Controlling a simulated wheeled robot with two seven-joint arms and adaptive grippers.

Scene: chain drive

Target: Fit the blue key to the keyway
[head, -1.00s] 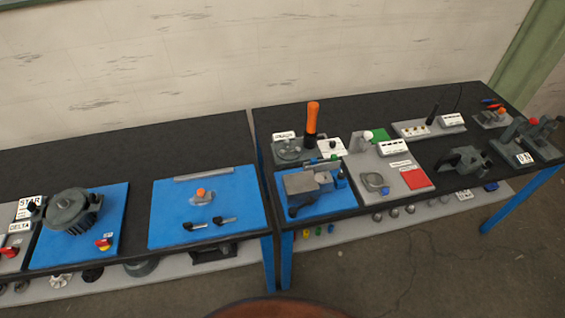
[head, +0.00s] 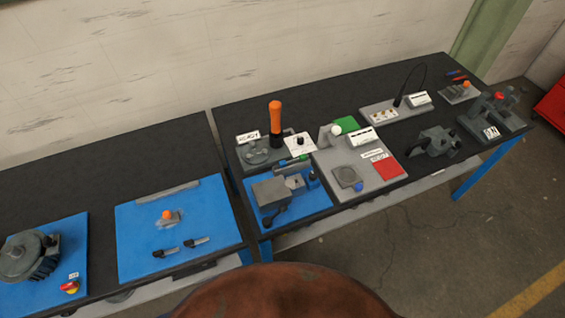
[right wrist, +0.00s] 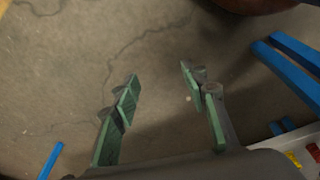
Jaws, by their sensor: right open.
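My right gripper (right wrist: 160,88) is open and empty in the right wrist view, its green-padded fingers apart above bare floor. My left gripper is not in view, and neither gripper shows in the head view. A grey vise-like block (head: 271,192) stands on a blue mat (head: 300,207) on the right-hand table. I cannot tell which piece is the blue key. The keyway is too small to make out.
A grey board (head: 375,184) with a red square and a white ball-topped post is right of the blue mat. An orange-handled tool (head: 276,118) stands behind. Another blue mat (head: 135,240) lies on the left table. A narrow gap separates the tables.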

